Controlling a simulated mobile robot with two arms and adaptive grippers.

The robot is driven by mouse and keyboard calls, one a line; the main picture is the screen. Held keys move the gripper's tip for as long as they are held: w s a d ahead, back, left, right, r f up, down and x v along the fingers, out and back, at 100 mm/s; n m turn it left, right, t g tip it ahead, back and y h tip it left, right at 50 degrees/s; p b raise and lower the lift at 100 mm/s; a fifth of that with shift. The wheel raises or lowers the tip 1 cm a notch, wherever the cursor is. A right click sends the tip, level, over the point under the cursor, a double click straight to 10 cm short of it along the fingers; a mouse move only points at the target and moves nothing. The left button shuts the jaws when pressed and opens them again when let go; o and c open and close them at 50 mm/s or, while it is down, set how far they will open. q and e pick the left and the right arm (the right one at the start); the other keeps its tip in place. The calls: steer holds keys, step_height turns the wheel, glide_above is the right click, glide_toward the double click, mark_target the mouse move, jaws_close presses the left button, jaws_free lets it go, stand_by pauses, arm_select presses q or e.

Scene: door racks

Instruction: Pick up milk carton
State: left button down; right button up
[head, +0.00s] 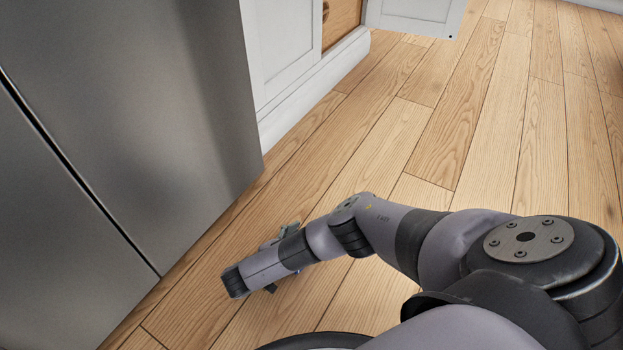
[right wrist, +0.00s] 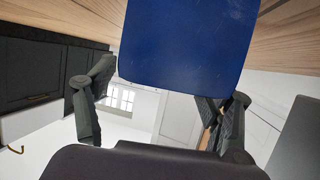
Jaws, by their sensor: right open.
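No milk carton shows in either view. My right gripper (head: 272,262) is low over the wooden floor in the head view, beside the grey fridge-like front; the wrist hides most of its fingers. In the right wrist view the right gripper (right wrist: 165,88) has its two dark fingers wide apart, with nothing held between them. My left gripper is not in view.
A tall grey metal front (head: 130,110) with a dark seam fills the left. White cabinets (head: 285,50) stand behind it. The wooden floor (head: 440,130) is clear ahead and right. A blue panel (right wrist: 185,45), which I cannot identify, and dark cabinets (right wrist: 35,75) show in the wrist view.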

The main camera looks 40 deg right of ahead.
steer(key=b+x, duration=0.1)
steer(key=x, duration=0.1)
steer(key=shift+d+f, duration=0.2)
steer(key=shift+d, duration=0.1)
steer(key=shift+c, duration=0.4)
jaws_close()
stand_by(0.4)
